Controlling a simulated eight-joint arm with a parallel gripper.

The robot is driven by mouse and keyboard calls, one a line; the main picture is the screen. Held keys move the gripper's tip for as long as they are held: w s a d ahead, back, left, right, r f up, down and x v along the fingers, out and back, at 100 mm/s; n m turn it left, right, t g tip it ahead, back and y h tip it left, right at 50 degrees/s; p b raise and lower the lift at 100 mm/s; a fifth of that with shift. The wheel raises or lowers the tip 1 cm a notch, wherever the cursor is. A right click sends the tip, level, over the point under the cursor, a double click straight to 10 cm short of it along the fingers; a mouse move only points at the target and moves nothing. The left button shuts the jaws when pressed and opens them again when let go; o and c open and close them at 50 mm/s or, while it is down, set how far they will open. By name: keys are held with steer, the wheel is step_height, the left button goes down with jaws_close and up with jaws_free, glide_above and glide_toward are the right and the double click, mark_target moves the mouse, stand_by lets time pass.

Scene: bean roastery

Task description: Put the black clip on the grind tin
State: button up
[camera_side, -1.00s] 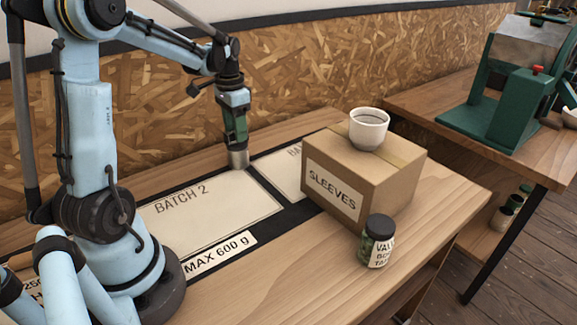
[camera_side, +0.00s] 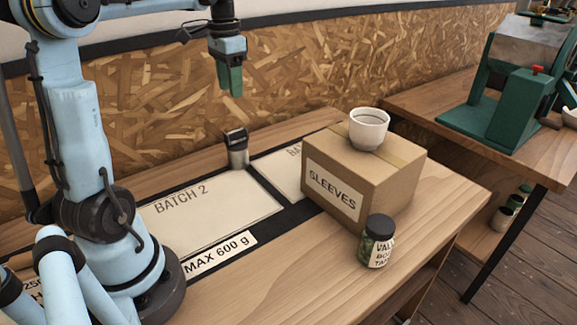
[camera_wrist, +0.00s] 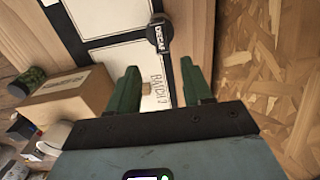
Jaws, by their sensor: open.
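In the wrist view the black clip (camera_wrist: 160,38) shows from above with white lettering, and the tin's body is mostly hidden. My gripper (camera_side: 231,84) has green fingers and hangs well above the tin, clear of it. In the wrist view my gripper (camera_wrist: 160,78) is open, with nothing between its fingers.
A SLEEVES carton (camera_side: 365,180) carrying a white cup (camera_side: 369,129) stands right of the tin. A dark-lidded jar (camera_side: 377,243) stands in front of it. The BATCH 2 card (camera_side: 205,220) is bare. The chipboard wall (camera_side: 170,130) rises behind the bench.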

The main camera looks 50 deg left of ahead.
steer(key=s+d+f+t, duration=0.2)
steer(key=d+f+t, duration=0.1)
steer(key=d, duration=0.8)
steer(key=s+d+f+t, duration=0.2)
steer(key=d+f+t, duration=0.1)
steer(key=d, duration=0.9)
steer(key=shift+d+f+t, duration=0.25)
steer(key=shift+f+t, duration=0.15)
steer(key=shift+t, duration=0.2)
steer(key=shift+o, duration=0.3)
